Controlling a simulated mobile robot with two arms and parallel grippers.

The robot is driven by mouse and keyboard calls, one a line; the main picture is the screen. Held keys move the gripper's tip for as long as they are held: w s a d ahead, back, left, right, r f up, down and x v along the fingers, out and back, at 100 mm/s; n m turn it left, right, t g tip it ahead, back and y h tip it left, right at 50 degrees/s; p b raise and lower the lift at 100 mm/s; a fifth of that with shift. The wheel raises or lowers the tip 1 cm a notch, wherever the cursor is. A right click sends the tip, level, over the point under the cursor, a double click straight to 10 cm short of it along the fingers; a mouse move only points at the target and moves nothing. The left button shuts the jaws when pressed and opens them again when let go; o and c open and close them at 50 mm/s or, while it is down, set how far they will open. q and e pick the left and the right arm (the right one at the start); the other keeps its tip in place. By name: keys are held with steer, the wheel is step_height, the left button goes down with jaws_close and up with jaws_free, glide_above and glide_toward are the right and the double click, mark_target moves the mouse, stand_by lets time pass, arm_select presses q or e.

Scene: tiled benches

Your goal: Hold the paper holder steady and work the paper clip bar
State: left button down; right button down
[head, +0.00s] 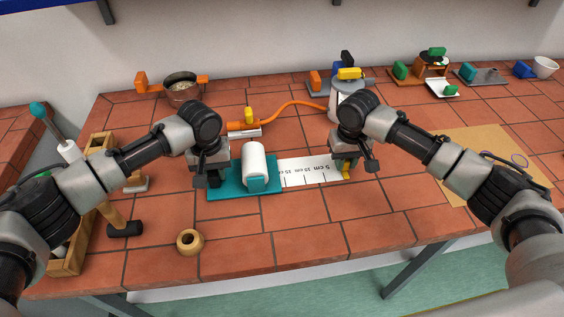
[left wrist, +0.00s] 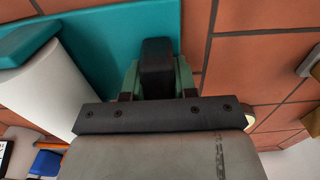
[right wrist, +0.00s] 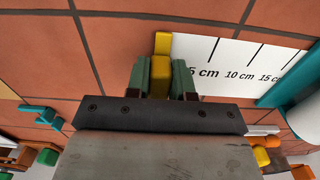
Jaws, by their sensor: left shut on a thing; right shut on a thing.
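The paper holder has a teal base (head: 232,189) carrying a white paper roll (head: 254,160). In the left wrist view the base (left wrist: 110,50) runs past the roll (left wrist: 45,85). A white paper strip with cm marks (head: 305,171) lies out to the right of the roll. My left gripper (head: 213,181) is shut on a dark block (left wrist: 156,62) at the left end of the base. My right gripper (head: 345,166) is shut on the yellow paper clip bar (right wrist: 162,43), which lies at the strip's free end (right wrist: 205,55).
A wooden tray (head: 68,262) and a mallet (head: 125,229) are at the left, with a wooden ring (head: 189,241) near the front. An orange hose (head: 290,106) runs behind the holder to a metal pot (head: 345,103). A tan board (head: 470,150) lies at the right. The front middle is clear.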

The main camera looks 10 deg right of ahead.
mark_target(357, 168)
steer(key=shift+d, duration=1.35)
steer(key=shift+d, duration=0.6)
steer(key=c, duration=0.9)
jaws_free()
step_height(357, 168, up, 15)
